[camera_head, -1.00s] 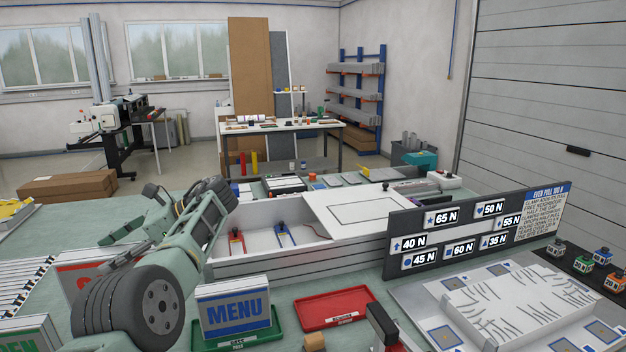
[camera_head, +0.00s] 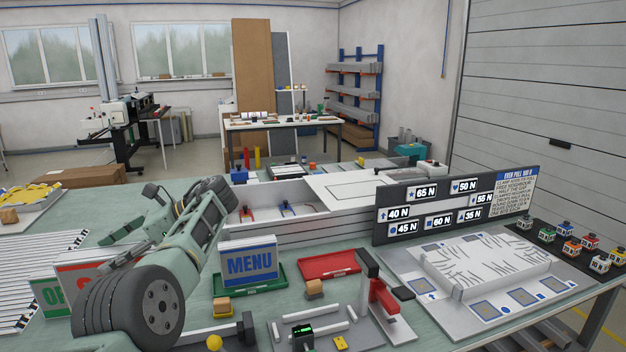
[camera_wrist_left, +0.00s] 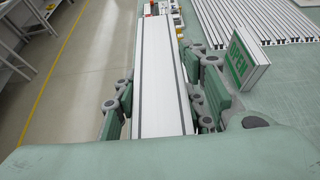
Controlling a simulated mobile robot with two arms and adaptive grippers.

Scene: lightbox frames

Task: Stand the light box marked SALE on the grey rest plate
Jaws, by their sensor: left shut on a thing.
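A light box with a red face (camera_head: 72,280), showing part of a white S, is partly hidden behind my left arm. My left gripper (camera_wrist_left: 163,105) is shut on a white box edge with grey stripes (camera_wrist_left: 162,65); it appears to be this red-faced box. In the head view my left gripper (camera_head: 122,252) is beside the box and mostly hidden by my arm. A grey plate (camera_head: 370,334) with low bars and a green-lit gauge lies at the front centre; I cannot tell if it is the rest plate. My right gripper is not in view.
The green OPEN box (camera_head: 48,297) stands close to the held box. The blue MENU box (camera_head: 249,262) stands on a green tray (camera_head: 277,276).

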